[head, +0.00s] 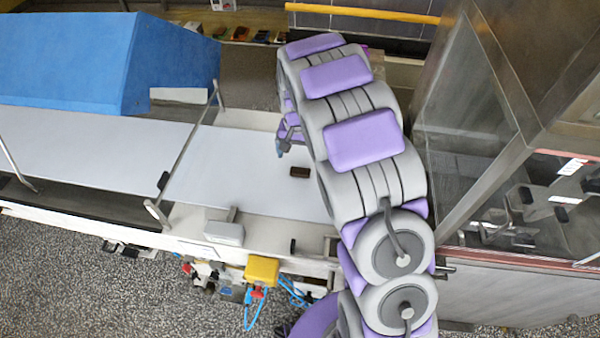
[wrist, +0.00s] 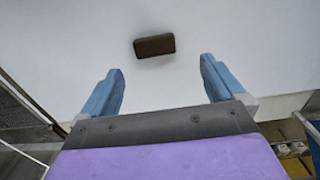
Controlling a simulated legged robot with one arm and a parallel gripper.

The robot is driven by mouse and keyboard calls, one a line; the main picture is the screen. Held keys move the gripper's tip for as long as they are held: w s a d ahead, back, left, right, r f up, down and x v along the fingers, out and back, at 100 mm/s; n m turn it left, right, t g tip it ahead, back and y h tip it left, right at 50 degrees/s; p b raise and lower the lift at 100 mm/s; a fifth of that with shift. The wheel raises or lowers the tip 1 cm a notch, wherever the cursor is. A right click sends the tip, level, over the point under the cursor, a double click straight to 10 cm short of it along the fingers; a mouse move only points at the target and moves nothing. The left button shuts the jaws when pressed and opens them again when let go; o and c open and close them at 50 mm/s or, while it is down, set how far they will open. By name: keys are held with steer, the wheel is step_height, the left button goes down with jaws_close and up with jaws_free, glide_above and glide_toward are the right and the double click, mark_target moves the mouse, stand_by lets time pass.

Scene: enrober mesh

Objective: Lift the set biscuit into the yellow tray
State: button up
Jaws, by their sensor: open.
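The biscuit (head: 300,172) is a small dark brown block lying on the pale belt. In the wrist view the biscuit (wrist: 155,46) lies ahead of the fingertips, roughly in line with the space between them. My gripper (head: 283,147) is a little above and left of the biscuit in the head view, apart from it. In the wrist view my gripper (wrist: 161,68) has its blue fingers spread wide with nothing between them. I cannot make out a yellow tray with certainty in either view.
A blue hood (head: 70,60) covers the belt (head: 235,175) at left. A glass-sided metal cabinet (head: 490,130) stands at right. A yellow box (head: 262,270) sits by the belt's front side among cables. The belt around the biscuit is clear.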

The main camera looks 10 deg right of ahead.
mark_target(300, 170)
step_height(300, 170, down, 2)
steer(key=shift+s+f, duration=0.15)
steer(key=shift+f, duration=0.4)
steer(key=f, duration=0.2)
steer(key=f+b, duration=0.1)
steer(key=f, duration=0.1)
steer(key=shift+s+d+f, duration=0.1)
steer(key=shift+s+d, duration=0.05)
steer(key=shift+d, duration=0.15)
steer(key=shift+c, duration=0.4)
steer(key=c, duration=0.8)
